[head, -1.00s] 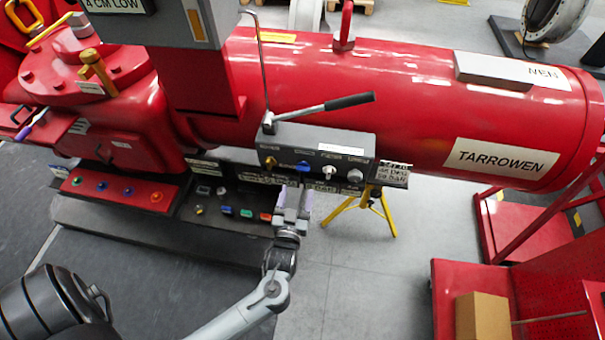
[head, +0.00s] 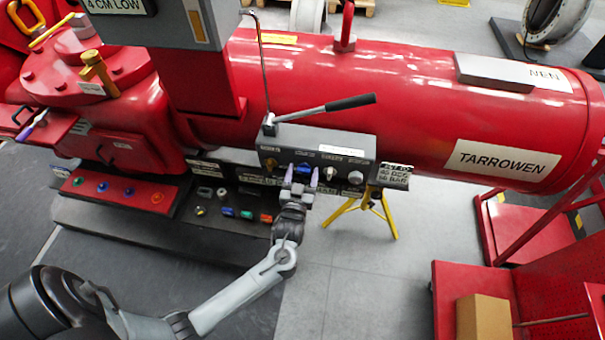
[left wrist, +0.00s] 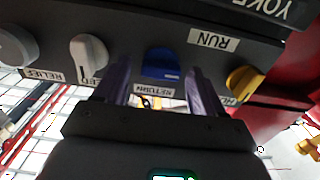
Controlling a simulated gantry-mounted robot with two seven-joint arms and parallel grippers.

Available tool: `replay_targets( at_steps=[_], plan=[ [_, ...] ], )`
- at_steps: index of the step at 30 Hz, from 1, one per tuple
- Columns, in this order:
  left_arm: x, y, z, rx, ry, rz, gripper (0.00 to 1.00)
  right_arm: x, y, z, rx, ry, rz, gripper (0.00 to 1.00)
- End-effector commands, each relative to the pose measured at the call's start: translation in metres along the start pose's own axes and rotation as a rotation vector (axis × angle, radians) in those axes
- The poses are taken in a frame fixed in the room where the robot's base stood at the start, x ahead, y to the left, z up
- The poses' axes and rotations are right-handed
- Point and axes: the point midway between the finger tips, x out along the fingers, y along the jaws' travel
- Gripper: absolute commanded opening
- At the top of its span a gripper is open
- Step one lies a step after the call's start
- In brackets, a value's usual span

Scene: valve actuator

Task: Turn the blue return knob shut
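The blue return knob (left wrist: 161,65) sits on the front of the grey valve box, above a label reading RETURN in the left wrist view. In the head view the blue knob (head: 304,169) shows just above my gripper. My left gripper (head: 301,180) is open, with its two purple fingers pointing at the box. In the left wrist view the fingers (left wrist: 158,90) stand apart, one on each side of the blue knob and a little in front of it. I cannot tell whether they touch it. My right gripper does not show.
A white knob (left wrist: 89,55) and a grey relief knob (left wrist: 18,46) lie left of the blue one in the wrist view, a yellow knob (left wrist: 244,82) right. A lever with a black grip (head: 350,102) rises above the box. A yellow stand (head: 385,212) is below right.

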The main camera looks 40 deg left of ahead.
Motion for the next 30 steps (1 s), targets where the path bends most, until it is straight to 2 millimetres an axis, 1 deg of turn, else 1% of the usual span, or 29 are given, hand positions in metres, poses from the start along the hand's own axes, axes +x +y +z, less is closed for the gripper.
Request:
replay_targets(
  at_steps=[1,2,10,20,26,30],
  plan=[
    [0.000,0.000,0.000,0.000,0.000,0.000,0.61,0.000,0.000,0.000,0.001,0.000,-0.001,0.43],
    [0.000,0.000,0.000,0.000,0.000,0.000,0.56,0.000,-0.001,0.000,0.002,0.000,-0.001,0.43],
    [0.000,0.000,0.000,0.000,0.000,0.000,0.15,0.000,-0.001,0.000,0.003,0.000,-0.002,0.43],
    [0.000,0.000,-0.002,0.043,-0.001,0.000,0.14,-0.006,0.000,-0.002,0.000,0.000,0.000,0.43],
    [0.000,0.001,-0.004,0.152,-0.001,-0.001,0.14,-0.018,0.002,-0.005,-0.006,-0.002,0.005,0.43],
    [0.000,0.002,-0.004,0.266,-0.001,0.000,0.14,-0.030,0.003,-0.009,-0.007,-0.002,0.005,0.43]
  ],
)
